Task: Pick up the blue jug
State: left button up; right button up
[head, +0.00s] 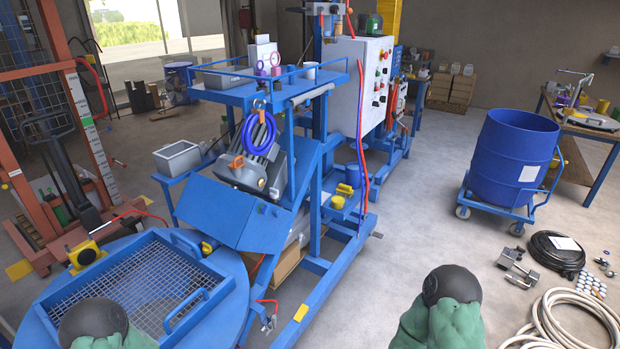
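I cannot pick out a blue jug for certain in the head view. A small blue item (353,174) stands on the blue machine's low side shelf, beside yellow containers, but it is too small to identify as a jug. Rounded dark and green parts of my two arms show at the bottom edge, left and right of the middle. No gripper fingers show, so neither gripper is in view.
The blue mixer frame (310,262) stands in the middle, with a round vat and mesh grate (150,283) at front left. A blue drum (513,160) sits on a wheeled dolly at right. A black cable coil (556,252) and pale hose (570,318) lie on the floor.

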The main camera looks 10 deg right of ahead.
aim_at(357, 177)
jog(key=j+z, duration=0.1)
jog(key=z, duration=0.2)
jog(key=j+z, duration=0.1)
jog(key=z, duration=0.2)
jog(key=u, duration=0.4)
jog(key=i+l+u, duration=0.5)
jog(key=l+u, duration=0.15)
jog(key=i+l+u, duration=0.3)
jog(key=l, duration=0.2)
jog(key=k, duration=0.1)
